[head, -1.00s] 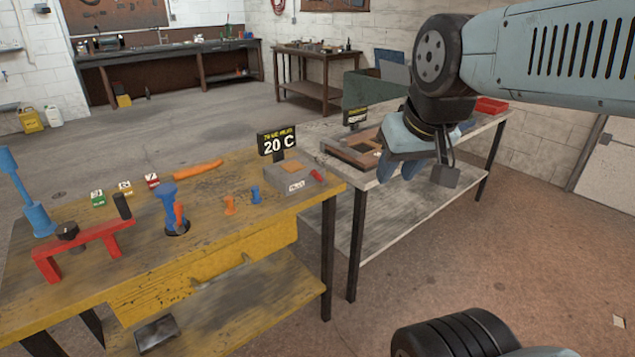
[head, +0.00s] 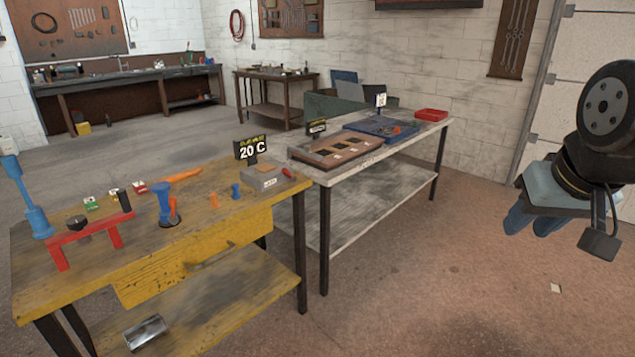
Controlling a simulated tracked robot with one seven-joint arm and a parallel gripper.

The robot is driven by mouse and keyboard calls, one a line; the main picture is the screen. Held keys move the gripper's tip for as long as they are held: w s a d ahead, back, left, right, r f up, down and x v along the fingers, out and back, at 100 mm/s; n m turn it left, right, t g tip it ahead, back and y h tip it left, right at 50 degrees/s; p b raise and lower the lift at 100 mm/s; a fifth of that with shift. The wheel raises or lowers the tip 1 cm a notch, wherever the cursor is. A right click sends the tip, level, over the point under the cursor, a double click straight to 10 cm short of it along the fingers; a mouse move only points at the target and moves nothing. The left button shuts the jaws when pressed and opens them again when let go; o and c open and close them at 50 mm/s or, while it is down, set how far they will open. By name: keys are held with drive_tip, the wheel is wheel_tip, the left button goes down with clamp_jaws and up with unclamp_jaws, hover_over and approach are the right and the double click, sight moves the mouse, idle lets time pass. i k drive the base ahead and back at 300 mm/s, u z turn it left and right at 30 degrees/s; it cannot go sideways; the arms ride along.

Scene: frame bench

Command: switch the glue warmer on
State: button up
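The glue warmer (head: 266,179) is a small grey box on the right end of the yellow workbench. A black display sign (head: 251,149) stands behind it and reads 20 C. A small red switch (head: 288,173) sits at the right end of its top; its exact setting is too small to tell. My gripper (head: 530,226) hangs at the right side of the view, over the floor and far right of the warmer. Its blue fingers point down with a gap between their tips, and nothing shows between them.
The yellow workbench (head: 150,247) also holds a red frame (head: 92,232), a blue clamp-like piece (head: 165,202), small pegs and an orange tool (head: 185,175). A grey table (head: 335,230) adjoins on the right, with a wooden tray (head: 310,160), a blue tray (head: 365,130) and a red bin (head: 431,115).

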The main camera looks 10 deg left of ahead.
sight(292, 177)
drive_tip(key=u, duration=0.05)
drive_tip(key=i, duration=0.7)
drive_tip(key=u, duration=0.5)
drive_tip(key=i, duration=0.95)
drive_tip(key=u, duration=0.6)
drive_tip(key=k, duration=0.85)
drive_tip(key=u, duration=0.2)
drive_tip(key=i, duration=0.95)
drive_tip(key=z, duration=0.1)
